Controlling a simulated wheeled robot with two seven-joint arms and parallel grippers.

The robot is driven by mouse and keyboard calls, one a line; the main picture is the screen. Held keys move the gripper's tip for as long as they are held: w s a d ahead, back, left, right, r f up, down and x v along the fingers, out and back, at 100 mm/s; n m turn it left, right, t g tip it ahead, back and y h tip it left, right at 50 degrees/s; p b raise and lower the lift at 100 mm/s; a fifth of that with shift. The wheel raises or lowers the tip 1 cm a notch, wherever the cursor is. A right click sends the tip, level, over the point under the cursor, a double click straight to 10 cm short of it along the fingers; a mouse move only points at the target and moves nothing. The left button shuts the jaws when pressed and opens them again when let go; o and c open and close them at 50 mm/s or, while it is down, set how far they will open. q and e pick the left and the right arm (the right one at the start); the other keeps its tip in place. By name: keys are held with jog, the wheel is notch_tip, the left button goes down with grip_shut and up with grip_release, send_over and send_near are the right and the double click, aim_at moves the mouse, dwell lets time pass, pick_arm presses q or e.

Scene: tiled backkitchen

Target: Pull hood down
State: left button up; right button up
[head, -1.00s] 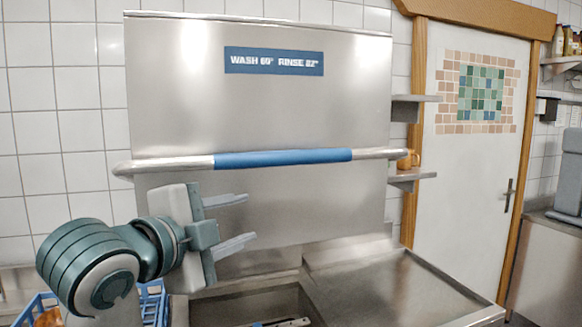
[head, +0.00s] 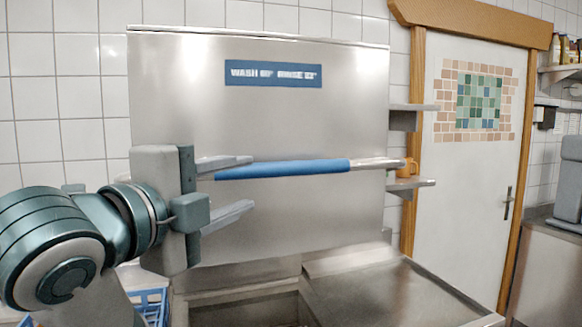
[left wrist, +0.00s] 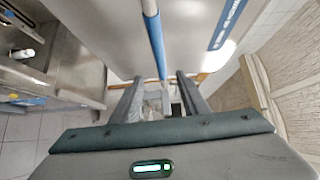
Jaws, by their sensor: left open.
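The steel hood (head: 330,120) of the dishwasher stands upright against the tiled wall, raised above the sink counter, with a blue wash/rinse sign (head: 273,73) on it. Its horizontal handle bar has a blue grip (head: 285,169) in the middle; the bar's left end is hidden behind my left gripper. My left gripper (head: 238,187) is open, at the left end of the blue grip, its upper finger about level with the bar. In the left wrist view, the blue grip (left wrist: 157,45) runs towards the gap between the open fingers (left wrist: 157,98); contact cannot be told. My right gripper is out of view.
A steel counter (head: 400,285) with a sink (head: 240,308) lies below the hood. A blue crate (head: 150,303) is at the lower left. Small wall shelves (head: 412,184) with an orange mug (head: 408,168) are right of the hood, beside a white door (head: 470,190).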

aim_at(287, 169)
pick_arm(q)
jog(key=p+x, duration=0.5)
jog(key=x, duration=0.3)
jog(key=p+x, duration=0.6)
jog(key=x, duration=0.1)
jog(key=shift+w+d+r+p, duration=0.15)
jog(key=shift+w+d+p, duration=0.05)
jog(key=shift+w+p, duration=0.15)
jog(key=shift+w+d, duration=0.25)
jog(key=shift+w, duration=0.35)
grip_shut()
jog(key=shift+f, duration=0.25)
